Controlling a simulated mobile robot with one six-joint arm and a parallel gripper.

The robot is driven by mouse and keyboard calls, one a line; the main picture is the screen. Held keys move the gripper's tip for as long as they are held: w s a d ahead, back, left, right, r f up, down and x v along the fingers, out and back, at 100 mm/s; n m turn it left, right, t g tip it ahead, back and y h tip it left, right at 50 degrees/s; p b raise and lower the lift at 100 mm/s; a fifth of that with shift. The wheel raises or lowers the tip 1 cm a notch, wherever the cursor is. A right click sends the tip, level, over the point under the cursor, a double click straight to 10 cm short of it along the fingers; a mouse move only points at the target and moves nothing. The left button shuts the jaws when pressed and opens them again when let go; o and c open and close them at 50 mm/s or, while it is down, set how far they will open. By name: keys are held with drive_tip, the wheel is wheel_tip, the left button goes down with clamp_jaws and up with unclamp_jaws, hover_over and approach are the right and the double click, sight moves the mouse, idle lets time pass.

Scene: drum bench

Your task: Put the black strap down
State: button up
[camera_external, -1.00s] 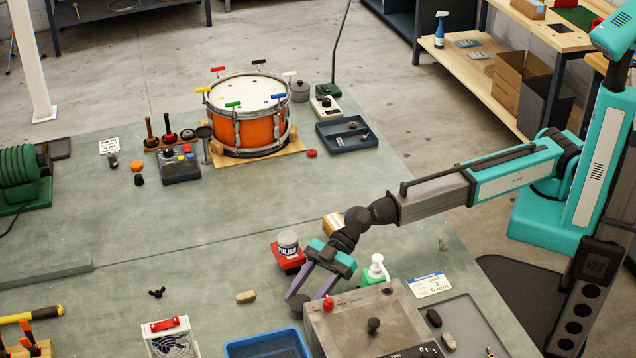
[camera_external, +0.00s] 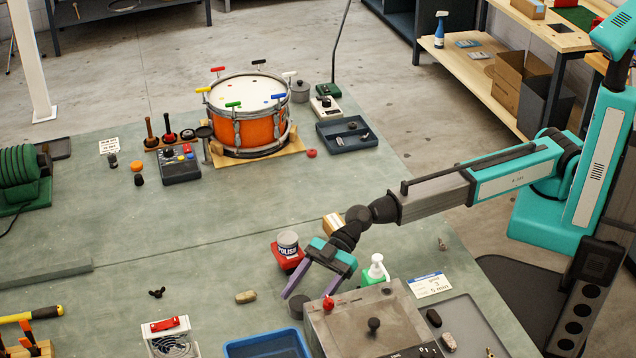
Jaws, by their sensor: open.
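My gripper (camera_external: 306,294) is open, with its two purple fingers spread and pointing down over the bench near the front middle. A small dark round thing (camera_external: 296,307), which looks like the coiled black strap, rests low beside the grey metal box, just below the fingertips. It looks free of the fingers, though the box hides part of it. I cannot make out its shape well enough to be sure that it is the strap.
The grey metal box (camera_external: 345,325) with a red knob stands just right of the fingers. A polish tin (camera_external: 288,242) on a red base is behind them, and a green-white bottle (camera_external: 375,268) is to the right. A blue tray (camera_external: 265,346) is in front. The bench's middle is clear.

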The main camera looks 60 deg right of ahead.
drive_tip(key=shift+b+v, duration=0.75)
drive_tip(key=shift+v, duration=5.15)
drive_tip(key=shift+a, duration=0.15)
